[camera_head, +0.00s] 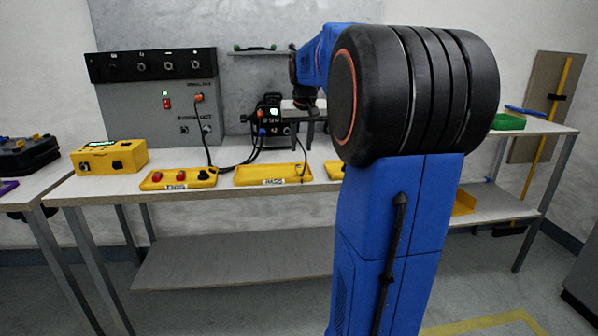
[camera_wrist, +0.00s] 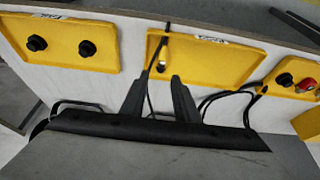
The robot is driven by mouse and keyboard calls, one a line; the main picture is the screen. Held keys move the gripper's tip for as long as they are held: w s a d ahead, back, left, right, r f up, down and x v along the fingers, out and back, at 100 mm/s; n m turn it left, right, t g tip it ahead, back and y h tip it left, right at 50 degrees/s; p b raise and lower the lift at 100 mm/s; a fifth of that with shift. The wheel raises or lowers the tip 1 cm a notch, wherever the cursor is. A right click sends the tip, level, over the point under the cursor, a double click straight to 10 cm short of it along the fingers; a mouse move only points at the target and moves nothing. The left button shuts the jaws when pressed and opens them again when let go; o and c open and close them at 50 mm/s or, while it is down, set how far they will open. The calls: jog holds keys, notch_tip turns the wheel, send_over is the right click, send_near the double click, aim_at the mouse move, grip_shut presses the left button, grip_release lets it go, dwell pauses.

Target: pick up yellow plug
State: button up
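In the head view my gripper (camera_head: 309,125) is partly hidden by my arm and hangs over the bench near the black device.
A yellow tray (camera_head: 150,182) with red and black plugs is left of the middle one. Another tray (camera_wrist: 62,60) holds two black parts. A black device (camera_head: 268,115) with cables and a grey panel (camera_head: 150,110) stand behind. A yellow box (camera_head: 95,160) is far left.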

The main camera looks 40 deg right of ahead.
aim_at(299, 166)
jog(key=x, duration=0.3)
jog(key=shift+w+f, duration=0.1)
jog(key=shift+f, duration=0.1)
jog(key=shift+a+x, duration=0.15)
jog(key=shift+x, duration=1.15)
jog(key=shift+a+x, duration=0.15)
jog(key=shift+x, duration=1.2)
jog(key=shift+f, duration=0.15)
grip_shut()
